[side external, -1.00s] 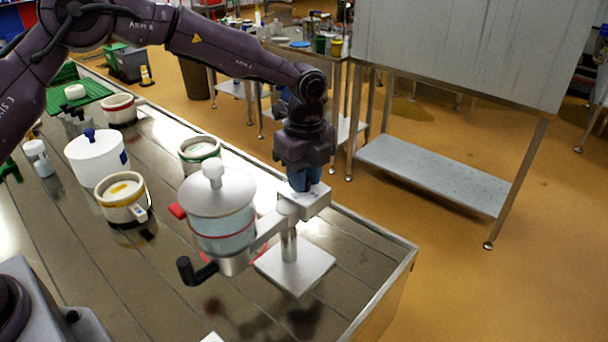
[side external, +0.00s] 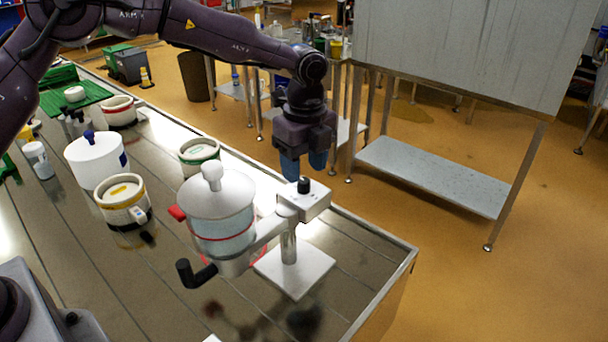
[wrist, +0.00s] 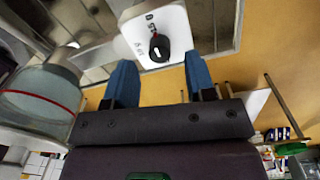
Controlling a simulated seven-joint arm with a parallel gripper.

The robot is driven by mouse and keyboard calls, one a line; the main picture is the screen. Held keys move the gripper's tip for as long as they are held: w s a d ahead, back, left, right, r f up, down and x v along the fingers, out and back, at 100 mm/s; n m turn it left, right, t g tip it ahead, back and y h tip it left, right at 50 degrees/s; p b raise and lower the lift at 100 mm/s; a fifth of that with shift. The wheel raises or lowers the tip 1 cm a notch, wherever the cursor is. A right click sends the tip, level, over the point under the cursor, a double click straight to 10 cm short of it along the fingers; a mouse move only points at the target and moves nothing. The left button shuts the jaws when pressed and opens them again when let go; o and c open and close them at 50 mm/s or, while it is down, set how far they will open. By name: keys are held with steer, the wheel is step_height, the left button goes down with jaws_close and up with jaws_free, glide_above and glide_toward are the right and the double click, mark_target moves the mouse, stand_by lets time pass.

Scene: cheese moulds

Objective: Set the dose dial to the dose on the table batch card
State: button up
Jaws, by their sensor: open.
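The dose dial is a black knob (side external: 304,184) on a white box (side external: 308,203) at the top of a metal stand. In the wrist view, the knob (wrist: 160,48) shows a white pointer line, with small dark marks printed around it that I cannot read surely. My gripper (side external: 304,168) is open and empty, its blue fingers just above and behind the knob in the side view. In the wrist view, my gripper (wrist: 160,66) has one finger to each side of the knob, apart from it. I cannot make out a batch card with readable writing.
A lidded clear vessel (side external: 222,215) with a red band and a black crank (side external: 194,274) is joined to the stand. Moulds (side external: 124,202) and a white lidded pot (side external: 96,160) stand to the left. The table's edge (side external: 375,230) runs close on the right.

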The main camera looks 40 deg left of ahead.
mark_target(307, 179)
step_height(307, 179, up, 10)
stand_by(0.3)
steer(key=shift+w, duration=0.1)
steer(key=s+a+r+n+t, duration=0.2)
steer(key=s+n, duration=0.4)
steer(key=s, duration=0.4)
steer(key=s+a+r+n+t, duration=0.1)
steer(key=s+a+n, duration=0.4)
steer(key=s, duration=0.5)
steer(key=s+a+r+n+t, duration=0.2)
steer(key=s+a+n, duration=0.2)
steer(key=s+n, duration=0.5)
steer(key=shift+s+r+t, duration=0.35)
steer(key=shift+s+t, duration=0.05)
steer(key=shift+s, duration=0.25)
